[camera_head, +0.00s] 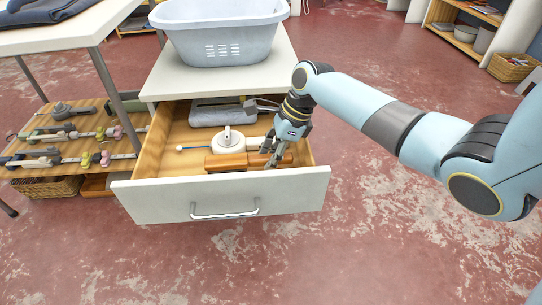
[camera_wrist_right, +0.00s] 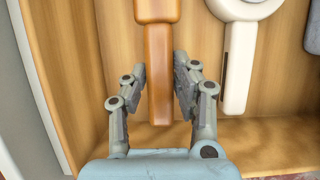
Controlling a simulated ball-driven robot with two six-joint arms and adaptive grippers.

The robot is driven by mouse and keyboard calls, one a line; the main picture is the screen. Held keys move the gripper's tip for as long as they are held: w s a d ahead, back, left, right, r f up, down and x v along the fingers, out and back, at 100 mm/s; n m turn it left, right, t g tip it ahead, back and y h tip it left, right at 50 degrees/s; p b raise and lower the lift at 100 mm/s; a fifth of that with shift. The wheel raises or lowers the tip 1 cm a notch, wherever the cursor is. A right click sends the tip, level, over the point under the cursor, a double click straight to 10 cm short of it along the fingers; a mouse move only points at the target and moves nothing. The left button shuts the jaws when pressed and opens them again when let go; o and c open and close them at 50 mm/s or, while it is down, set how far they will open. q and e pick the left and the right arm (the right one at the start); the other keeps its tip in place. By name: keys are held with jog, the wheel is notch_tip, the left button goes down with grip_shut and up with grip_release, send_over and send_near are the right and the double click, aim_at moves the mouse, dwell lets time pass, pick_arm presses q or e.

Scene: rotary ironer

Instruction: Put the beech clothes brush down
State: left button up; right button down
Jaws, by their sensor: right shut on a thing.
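The beech clothes brush (camera_head: 225,163), an orange-brown wooden piece with a long handle, is low inside the open drawer (camera_head: 150,192), near its front panel. In the right wrist view the brush handle (camera_wrist_right: 159,75) runs between the two fingers of my right gripper (camera_wrist_right: 172,85). My right gripper (camera_head: 277,153) reaches down into the right part of the drawer and is shut on the handle. I cannot tell whether the brush touches the drawer floor. My left gripper is not in view.
A white round-headed thing with a handle (camera_head: 229,141) lies just behind the brush, and also shows in the right wrist view (camera_wrist_right: 238,65). A grey thing (camera_head: 215,113) lies at the drawer's back. A pale blue basket (camera_head: 222,35) stands on the top above. The drawer's left floor is mostly bare.

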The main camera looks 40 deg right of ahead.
jog(key=shift+f, duration=0.2)
jog(key=shift+f, duration=0.4)
jog(key=c, duration=1)
grip_release()
jog(key=shift+c, duration=0.2)
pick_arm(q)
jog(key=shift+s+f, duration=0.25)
